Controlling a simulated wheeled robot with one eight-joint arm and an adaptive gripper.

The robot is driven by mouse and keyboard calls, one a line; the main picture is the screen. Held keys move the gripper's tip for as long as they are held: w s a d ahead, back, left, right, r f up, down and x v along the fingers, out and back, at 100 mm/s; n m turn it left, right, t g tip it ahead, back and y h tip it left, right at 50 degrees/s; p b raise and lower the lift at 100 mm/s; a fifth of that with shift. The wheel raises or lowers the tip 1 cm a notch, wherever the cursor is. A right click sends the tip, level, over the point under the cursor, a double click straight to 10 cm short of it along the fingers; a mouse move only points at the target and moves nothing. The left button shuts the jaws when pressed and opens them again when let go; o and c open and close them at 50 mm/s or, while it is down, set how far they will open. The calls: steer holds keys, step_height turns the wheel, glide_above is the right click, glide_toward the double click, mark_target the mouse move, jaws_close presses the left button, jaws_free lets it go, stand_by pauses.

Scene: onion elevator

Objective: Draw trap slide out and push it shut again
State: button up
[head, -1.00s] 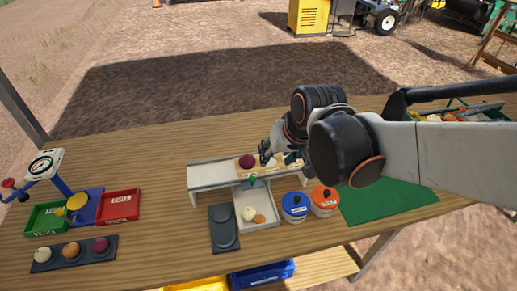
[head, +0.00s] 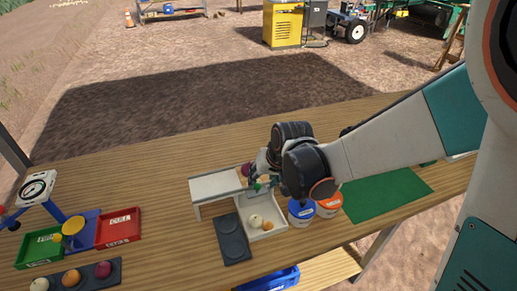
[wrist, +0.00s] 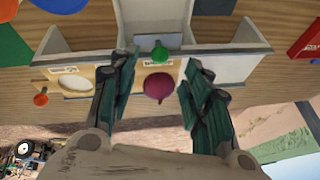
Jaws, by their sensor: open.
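A green knob (wrist: 159,52) stands at the front middle of a white raised channel, also visible in the head view (head: 258,187). I take it for the trap slide's handle; how far the slide is out I cannot tell. My gripper (wrist: 158,60) is open, one finger on each side of the knob, with no clear contact. In the head view my gripper (head: 263,180) is at the channel's middle and hides its right part. A purple onion (wrist: 158,87) sits just behind the knob.
A white tray (head: 281,231) below the channel (head: 215,186) holds a white and a yellow onion. A dark recessed plate (head: 232,240) is left of it. Blue (head: 301,212) and orange (head: 329,206) pots stand close right. Green (head: 38,249) and red (head: 118,228) trays are far left.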

mark_target(258, 185)
steer(key=b+x, duration=0.1)
steer(key=x, duration=0.5)
steer(key=shift+f+b, duration=0.2)
steer(key=shift+b, duration=0.2)
steer(key=shift+c, duration=0.5)
jaws_close()
steer(key=s+d, duration=0.2)
steer(key=s, duration=0.6)
steer(key=shift+s+d, duration=0.1)
steer(key=shift+d, duration=0.05)
stand_by(1.5)
